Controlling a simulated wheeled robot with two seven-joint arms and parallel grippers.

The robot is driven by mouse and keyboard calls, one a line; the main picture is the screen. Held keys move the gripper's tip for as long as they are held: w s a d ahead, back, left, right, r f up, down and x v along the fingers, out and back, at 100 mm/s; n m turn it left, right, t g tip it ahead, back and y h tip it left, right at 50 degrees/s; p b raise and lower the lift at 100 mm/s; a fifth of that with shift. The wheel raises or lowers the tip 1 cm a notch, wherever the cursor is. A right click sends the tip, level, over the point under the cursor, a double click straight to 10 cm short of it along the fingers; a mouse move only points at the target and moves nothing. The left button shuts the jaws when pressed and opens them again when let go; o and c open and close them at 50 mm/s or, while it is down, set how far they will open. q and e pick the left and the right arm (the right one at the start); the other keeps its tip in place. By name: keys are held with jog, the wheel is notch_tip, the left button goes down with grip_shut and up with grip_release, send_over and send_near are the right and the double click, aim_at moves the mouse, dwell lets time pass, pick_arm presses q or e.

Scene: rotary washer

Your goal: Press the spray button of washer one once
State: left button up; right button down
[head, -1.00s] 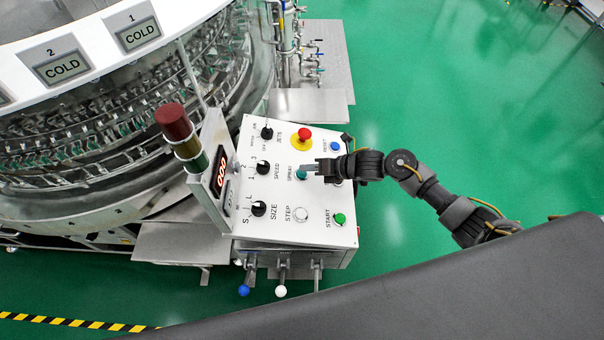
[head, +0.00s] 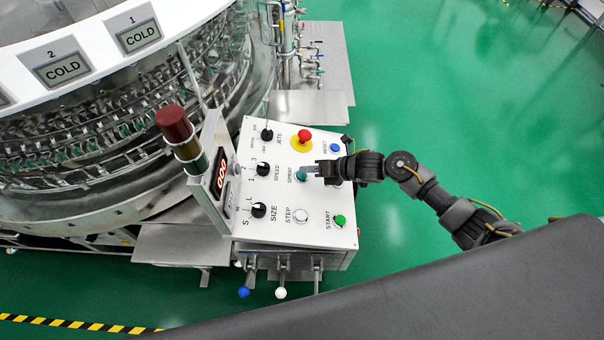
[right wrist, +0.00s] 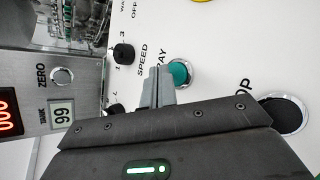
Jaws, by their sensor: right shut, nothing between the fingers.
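The white control panel (head: 275,228) carries the teal spray button (head: 300,175), labelled SPRAY. My right gripper (head: 307,169) reaches in from the right, with its shut, empty fingertips over the upper edge of this button. In the right wrist view the teal button (right wrist: 180,73) shows just right of the shut fingertips (right wrist: 158,76), which cover part of the SPRAY label. I cannot tell whether the tips touch the button. Washer one bears a sign (head: 138,35) reading 1 COLD. My left gripper is out of view.
A red emergency knob (head: 304,135), blue reset button (head: 336,147), white step button (head: 301,215) and green start button (head: 340,221) surround the spray button. Black dials (head: 263,169) line the panel's left. A signal lamp (head: 174,124) and red display (head: 221,174) stand beside it.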

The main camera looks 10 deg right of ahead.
jog(key=shift+f, duration=0.15)
dwell(0.7)
jog(key=shift+a+f+b, duration=0.1)
jog(key=shift+f+b, duration=0.2)
jog(key=shift+b, duration=0.3)
jog(key=shift+a+f+b, duration=0.1)
jog(key=shift+f+b, duration=0.35)
jog(key=shift+b, duration=0.1)
dwell(0.4)
jog(key=shift+r, duration=0.1)
jog(key=shift+d+r+p, duration=0.2)
jog(key=shift+r+p, duration=0.35)
jog(key=shift+r, duration=0.2)
jog(key=shift+r, duration=0.15)
jog(key=r+p, duration=0.1)
jog(key=r, duration=0.1)
jog(key=d+r+p, duration=0.1)
jog(key=r+p, duration=0.1)
jog(key=shift+s+d+r, duration=0.1)
jog(key=shift+s+r, duration=0.05)
jog(key=shift+r, duration=0.15)
